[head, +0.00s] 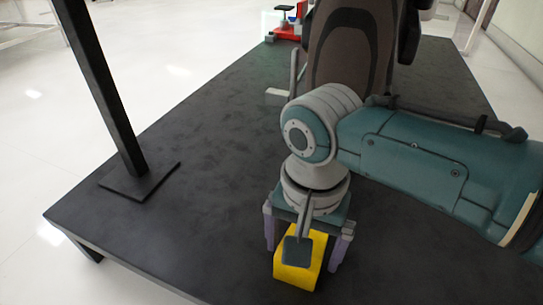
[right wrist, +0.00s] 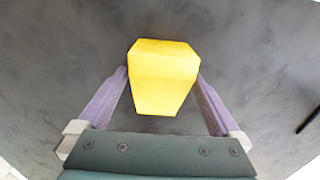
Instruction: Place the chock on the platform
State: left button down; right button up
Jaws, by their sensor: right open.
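The chock is a yellow block (head: 290,275) on the dark platform (head: 190,200), near its front edge in the head view. My right gripper (head: 303,257) is above and around it, pointing down, with its purple fingers spread. In the right wrist view the chock (right wrist: 163,80) lies between the two fingers, and the jaws are open. Whether a finger touches the chock is hard to tell. Part of the chock's top is hidden behind a grey part of my wrist in the head view. My left gripper is not in view.
A black post (head: 105,95) on a flat foot stands on the platform's left side. A dark seat (head: 350,50) stands at the back, with a red item (head: 286,33) beyond it. The platform between the post and my right arm is bare.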

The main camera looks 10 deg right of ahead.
jog(key=shift+n+y, duration=0.4)
jog(key=shift+n, duration=0.4)
jog(key=r+p, duration=0.3)
jog(key=r, duration=0.1)
jog(key=s+a+r+p, duration=0.1)
jog(key=r+p, duration=0.3)
jog(key=s+r+p, duration=0.1)
jog(key=r+p, duration=0.2)
jog(key=shift+s+a+r, duration=0.25)
jog(key=shift+r, duration=0.15)
jog(key=s+d+r+n+t, duration=0.1)
jog(key=s+d+r+n, duration=0.2)
jog(key=s, duration=0.4)
jog(key=s+d+r+n+t, duration=0.2)
jog(key=s+d+r+n, duration=0.2)
jog(key=s+d+r, duration=0.1)
jog(key=shift+s+d+t+h, duration=0.3)
jog(key=shift+s+d, duration=0.55)
jog(key=shift+s, duration=0.05)
